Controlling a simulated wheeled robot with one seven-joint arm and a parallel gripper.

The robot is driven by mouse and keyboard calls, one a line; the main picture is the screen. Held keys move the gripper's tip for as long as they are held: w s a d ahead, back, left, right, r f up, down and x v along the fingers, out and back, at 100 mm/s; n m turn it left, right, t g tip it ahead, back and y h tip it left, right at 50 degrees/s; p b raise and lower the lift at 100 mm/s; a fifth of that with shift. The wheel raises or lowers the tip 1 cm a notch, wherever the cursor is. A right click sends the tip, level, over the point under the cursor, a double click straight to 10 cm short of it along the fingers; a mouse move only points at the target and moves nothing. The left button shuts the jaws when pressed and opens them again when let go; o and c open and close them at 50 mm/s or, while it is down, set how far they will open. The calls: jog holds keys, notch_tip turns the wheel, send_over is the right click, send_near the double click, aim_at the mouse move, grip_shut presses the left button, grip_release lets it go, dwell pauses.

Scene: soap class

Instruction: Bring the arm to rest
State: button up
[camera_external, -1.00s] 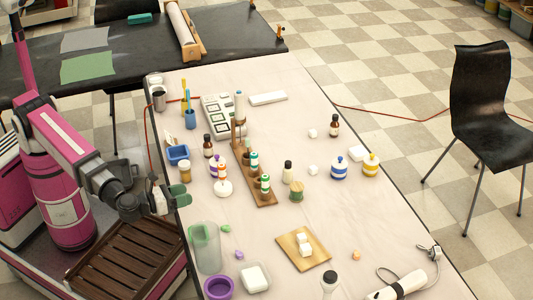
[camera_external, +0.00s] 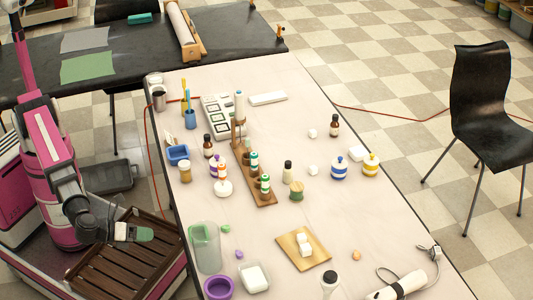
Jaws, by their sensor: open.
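My arm (camera_external: 58,160) is folded down close to my magenta body at the left of the external view. My gripper (camera_external: 145,234) is left of the white table, above the brown slatted tray (camera_external: 118,262) on my base. Its green fingertips point to the right. It is open, and I see nothing held in it. The gap between the fingers is too small to make out.
The white table (camera_external: 330,205) holds several bottles, a wooden rack (camera_external: 262,187), a clear green container (camera_external: 205,248) and a purple bowl (camera_external: 219,288) near its left edge. A black table (camera_external: 130,55) stands behind. A black chair (camera_external: 478,95) is at the right.

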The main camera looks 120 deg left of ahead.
jog(key=s+a+f+n+g+h, duration=0.3)
jog(key=s+a+f+n, duration=0.2)
jog(key=f, duration=0.3)
jog(key=s+a+f+n+g+h, duration=0.3)
jog(key=a+f+n, duration=0.3)
jog(key=a+f, duration=0.2)
jog(key=s+a+f+n+g+h, duration=0.3)
jog(key=s+a+f+n+g, duration=0.1)
jog(key=s+a+f+n, duration=0.2)
notch_tip(320, 180, down, 3)
jog(key=shift+s+a+r+n+g, duration=0.2)
jog(key=shift+s+a+n+g, duration=0.1)
jog(key=shift+a, duration=0.3)
